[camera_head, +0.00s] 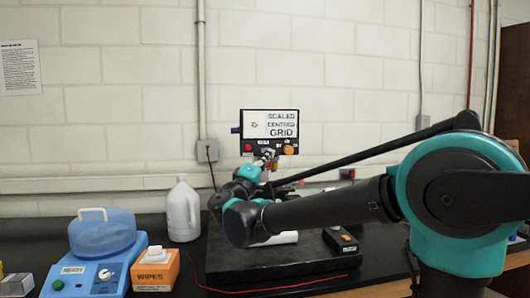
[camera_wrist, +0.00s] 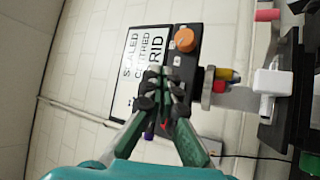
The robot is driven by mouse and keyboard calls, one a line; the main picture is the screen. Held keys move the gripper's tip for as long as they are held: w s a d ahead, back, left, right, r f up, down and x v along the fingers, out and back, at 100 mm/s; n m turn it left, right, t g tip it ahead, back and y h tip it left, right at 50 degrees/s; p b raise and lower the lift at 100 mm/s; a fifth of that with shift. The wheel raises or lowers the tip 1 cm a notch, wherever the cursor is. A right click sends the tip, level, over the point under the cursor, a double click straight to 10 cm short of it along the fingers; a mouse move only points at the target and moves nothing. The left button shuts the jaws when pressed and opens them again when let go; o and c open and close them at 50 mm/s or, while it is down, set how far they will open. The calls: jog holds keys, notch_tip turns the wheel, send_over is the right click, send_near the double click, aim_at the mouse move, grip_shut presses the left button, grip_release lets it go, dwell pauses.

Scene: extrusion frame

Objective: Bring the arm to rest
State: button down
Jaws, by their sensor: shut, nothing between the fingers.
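My arm reaches from the right side of the head view across the black bench, bent at the elbow. My gripper (camera_head: 267,156) is small there, in front of the lower edge of a black panel with a white screen (camera_head: 270,124). In the wrist view my gripper (camera_wrist: 160,88) has its two fingers together, with nothing between them. The fingers cover part of the panel (camera_wrist: 184,75), and the view is turned on its side. I cannot tell how far the fingertips are from the panel.
A blue READY machine (camera_head: 100,250), an orange WIPES box (camera_head: 155,270) and a white jug (camera_head: 183,212) stand on the left. A red wire runs along the front.

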jog(key=s+d+f+m+g, duration=0.25)
jog(key=d+f+g, duration=0.35)
jog(key=d+f, duration=0.7)
jog(key=s+d+f+m+g, duration=0.25)
jog(key=d+f+g, duration=0.25)
jog(key=d+f, duration=0.85)
jog(key=s+d+f+m+g+y, duration=0.2)
jog(key=s+d+f+g+y, duration=0.2)
jog(key=s+f, duration=0.7)
jog(key=s+a+f+m+g+y, duration=0.1)
jog(key=s+a+f+y, duration=0.1)
jog(key=s+f, duration=0.2)
jog(key=s+a+f+m+y, duration=0.1)
jog(key=s+a+f+y, duration=0.1)
jog(key=s+f, duration=0.3)
notch_tip(320, 180, down, 3)
jog(key=shift+a+f+m+g+y, duration=0.1)
jog(key=shift+a+m+g+y, duration=0.25)
jog(key=shift+y, duration=0.35)
jog(key=shift+d, duration=0.1)
